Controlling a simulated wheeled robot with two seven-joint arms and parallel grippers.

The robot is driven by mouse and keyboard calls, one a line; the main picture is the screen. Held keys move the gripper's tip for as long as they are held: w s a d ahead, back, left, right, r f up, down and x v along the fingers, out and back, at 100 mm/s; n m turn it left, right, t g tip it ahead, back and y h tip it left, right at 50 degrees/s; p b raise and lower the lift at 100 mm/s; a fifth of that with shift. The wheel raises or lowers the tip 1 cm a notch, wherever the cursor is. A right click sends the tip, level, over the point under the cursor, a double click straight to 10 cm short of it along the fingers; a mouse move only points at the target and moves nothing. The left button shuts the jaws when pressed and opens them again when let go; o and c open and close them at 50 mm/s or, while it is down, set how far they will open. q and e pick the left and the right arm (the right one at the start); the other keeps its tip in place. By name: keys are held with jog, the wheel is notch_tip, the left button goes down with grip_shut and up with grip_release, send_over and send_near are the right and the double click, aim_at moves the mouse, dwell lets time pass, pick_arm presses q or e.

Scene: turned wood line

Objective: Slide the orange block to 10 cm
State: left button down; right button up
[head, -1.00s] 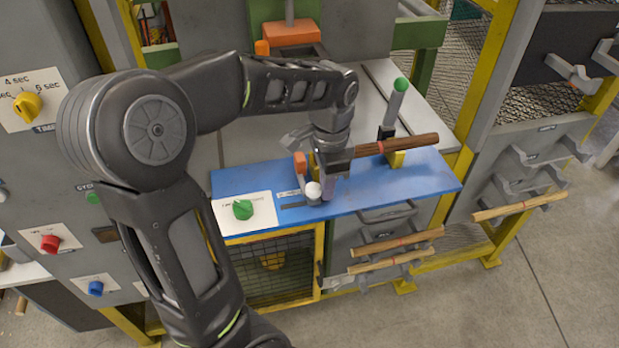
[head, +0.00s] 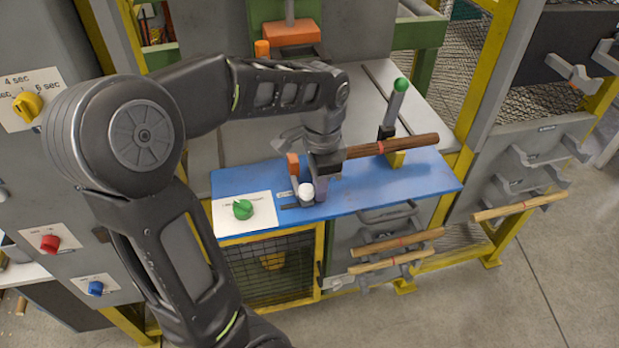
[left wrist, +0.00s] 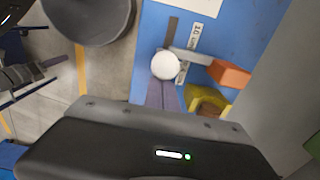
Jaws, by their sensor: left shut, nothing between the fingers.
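The orange block (head: 293,165) stands on the blue table (head: 400,190), joined to a grey bar with a white ball knob (head: 306,191) at its front end. In the left wrist view the orange block (left wrist: 229,74) is at the right end of the bar and the white knob (left wrist: 165,65) at the left. A small white label (left wrist: 195,38) starting with "10" lies beside the bar. My left gripper (head: 322,190) is shut and empty, pointing down just right of the knob. In the left wrist view its fingertips (left wrist: 162,90) reach the knob and appear to touch it.
A dark wooden rod (head: 390,147) rests on a yellow support (head: 396,159) right of my gripper. A green-tipped lever (head: 399,88) stands behind it. A green knob (head: 243,209) on a white plate is at the table's left. The table's right front is clear.

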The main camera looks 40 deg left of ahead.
aim_at(304, 189)
pick_arm(q)
jog(key=shift+s+a, duration=0.5)
jog(key=shift+s, duration=0.25)
jog(key=shift+s+a, duration=0.5)
jog(key=shift+s, duration=0.2)
dwell(0.9)
jog(key=shift+w+d+r+p, duration=0.1)
jog(key=shift+w+r+p, duration=0.05)
jog(key=shift+r+p, duration=0.95)
jog(key=shift+w+d+r+p, duration=0.2)
jog(key=shift+r+p, duration=0.65)
jog(key=shift+r, duration=0.4)
jog(key=shift+w+d+r+p, duration=0.1)
jog(key=shift+w+r+p, duration=0.05)
jog(key=shift+r+p, duration=0.95)
